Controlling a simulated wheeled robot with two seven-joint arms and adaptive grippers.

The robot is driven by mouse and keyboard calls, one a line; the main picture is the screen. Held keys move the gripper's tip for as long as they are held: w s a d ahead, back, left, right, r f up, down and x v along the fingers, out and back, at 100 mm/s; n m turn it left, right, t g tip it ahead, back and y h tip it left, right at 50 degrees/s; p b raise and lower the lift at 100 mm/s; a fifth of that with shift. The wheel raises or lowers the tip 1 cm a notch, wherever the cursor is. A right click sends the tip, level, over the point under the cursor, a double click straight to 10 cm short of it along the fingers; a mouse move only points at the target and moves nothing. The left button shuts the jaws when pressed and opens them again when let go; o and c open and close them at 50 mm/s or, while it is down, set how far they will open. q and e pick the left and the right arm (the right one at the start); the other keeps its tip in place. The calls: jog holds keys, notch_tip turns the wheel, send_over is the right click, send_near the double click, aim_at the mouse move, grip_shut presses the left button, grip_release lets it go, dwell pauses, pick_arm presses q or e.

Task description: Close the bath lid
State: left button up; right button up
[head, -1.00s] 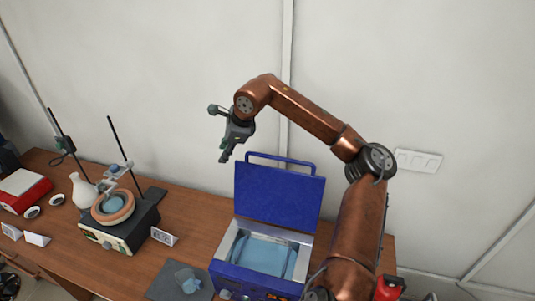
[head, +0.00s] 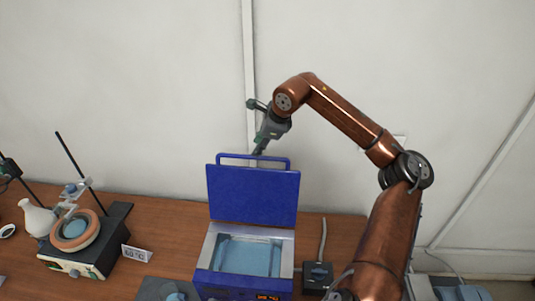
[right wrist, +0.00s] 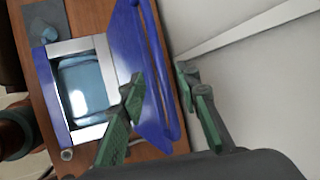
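The water bath is a blue box with a pale steel rim (head: 287,248) and light blue water inside. Its blue lid (head: 252,194) stands open and upright at the back, with a bar handle (head: 252,157) along its top edge. My right gripper (head: 258,150) is at the handle, its tips partly hidden behind the lid's top. In the right wrist view, the lid (right wrist: 146,105) and handle (right wrist: 158,70) lie between the two spread fingers (right wrist: 160,78), seen from above. The gripper is open; I cannot tell whether a finger touches the lid. My left gripper is not in view.
Left of the bath on the wooden table (head: 165,217) are a heating device with a round bowl (head: 75,232), a white flask (head: 38,218) and a small display card (head: 137,253). A dark box with a cable (head: 317,276) is at right. The wall is close behind.

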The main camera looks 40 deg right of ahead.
aim_at(255, 158)
jog(key=p+x, duration=0.1)
jog(key=x, duration=0.4)
jog(key=shift+d+f, duration=0.15)
jog(key=shift+f, duration=0.15)
jog(key=shift+w+f+p, duration=0.1)
jog(key=shift+f+p, duration=0.2)
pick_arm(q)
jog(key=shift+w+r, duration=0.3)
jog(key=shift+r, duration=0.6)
pick_arm(e)
jog(key=shift+f, duration=0.1)
jog(key=shift+c, duration=0.9)
jog(key=c, duration=0.3)
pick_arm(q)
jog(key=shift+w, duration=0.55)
pick_arm(e)
grip_shut()
